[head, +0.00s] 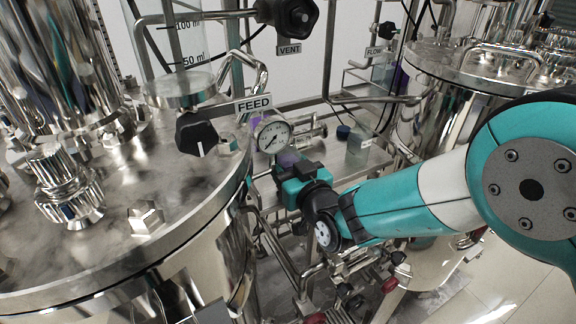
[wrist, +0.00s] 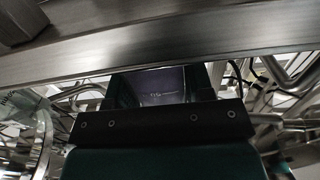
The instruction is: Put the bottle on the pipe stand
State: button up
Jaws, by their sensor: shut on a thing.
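My gripper (head: 292,168) is in the middle of the head view, in front of the pressure gauge and above the pipework. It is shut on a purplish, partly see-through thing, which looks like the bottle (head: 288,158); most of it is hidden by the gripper. In the wrist view the bottle (wrist: 160,86) shows as a dark purple surface between the fingers. Steel pipework with a flat top plate (head: 375,158), which may be the pipe stand, lies behind and right of my gripper. I cannot tell whether the bottle touches it.
A large steel vessel (head: 110,220) with a FEED valve (head: 197,133) fills the left; another vessel (head: 440,110) stands right. A gauge (head: 271,136) is close to my gripper. A grey block (head: 358,147) and a dark blue cap (head: 343,131) occupy the plate. A steel beam (wrist: 160,50) crosses the wrist view.

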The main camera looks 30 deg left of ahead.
jog(key=o, duration=1.1)
jog(key=shift+r+p, duration=0.2)
jog(key=shift+p, duration=0.15)
jog(key=shift+s+d+f, duration=0.15)
jog(key=shift+d, duration=0.2)
jog(key=b+v, duration=0.6)
jog(key=v, duration=0.5)
jog(key=shift+s+d+b, duration=0.1)
jog(key=shift+b, duration=0.25)
